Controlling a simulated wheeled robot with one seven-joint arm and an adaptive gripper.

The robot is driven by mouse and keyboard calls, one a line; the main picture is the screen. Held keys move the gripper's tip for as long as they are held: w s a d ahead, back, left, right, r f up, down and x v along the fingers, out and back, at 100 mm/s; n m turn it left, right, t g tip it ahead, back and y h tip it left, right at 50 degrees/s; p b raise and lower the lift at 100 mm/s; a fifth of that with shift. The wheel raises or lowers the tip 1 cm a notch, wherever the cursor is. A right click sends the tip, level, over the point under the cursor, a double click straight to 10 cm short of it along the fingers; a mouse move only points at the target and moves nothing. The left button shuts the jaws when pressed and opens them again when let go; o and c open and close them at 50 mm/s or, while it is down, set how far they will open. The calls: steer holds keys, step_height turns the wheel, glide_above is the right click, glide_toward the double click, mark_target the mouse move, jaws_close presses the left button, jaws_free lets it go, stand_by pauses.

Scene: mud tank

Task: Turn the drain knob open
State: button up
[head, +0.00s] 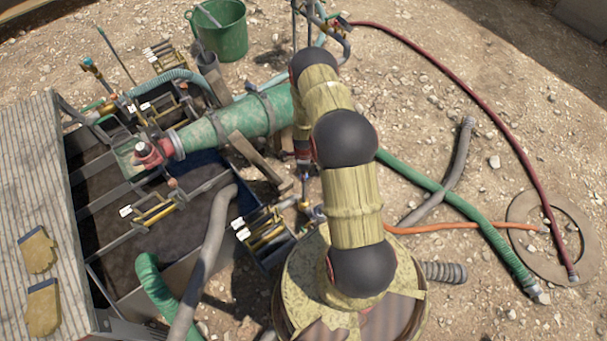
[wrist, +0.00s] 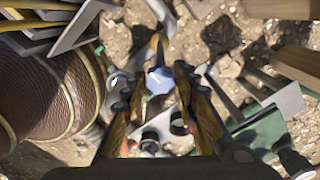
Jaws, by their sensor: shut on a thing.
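My gripper (wrist: 159,72) is in the wrist view, with its two fingers coming up from the bottom and closed in on a small pale blue piece (wrist: 160,82). I take this piece to be the drain knob, and a dark pointed stem shows just above it. The fingers hide its sides, so its turn angle cannot be told. In the head view my yellow-sleeved arm reaches up and bends over beside the green pipe (head: 262,113).
The mud tank (head: 110,285) with its walls and brass fittings lies left. A grey hose (head: 212,255) hangs over it. A green bucket (head: 222,35) stands behind. Hoses cross the gravel at right. In the wrist view, a brown ribbed cylinder (wrist: 40,95) is close at left.

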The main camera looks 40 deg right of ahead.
steer(key=c, duration=0.3)
steer(key=shift+n, duration=0.4)
steer(key=n, duration=1.3)
steer(key=shift+s+b, duration=0.1)
steer(key=shift+b, duration=0.2)
steer(key=shift+n, duration=2)
steer(key=o, duration=1.2)
steer(key=shift+c, duration=0.2)
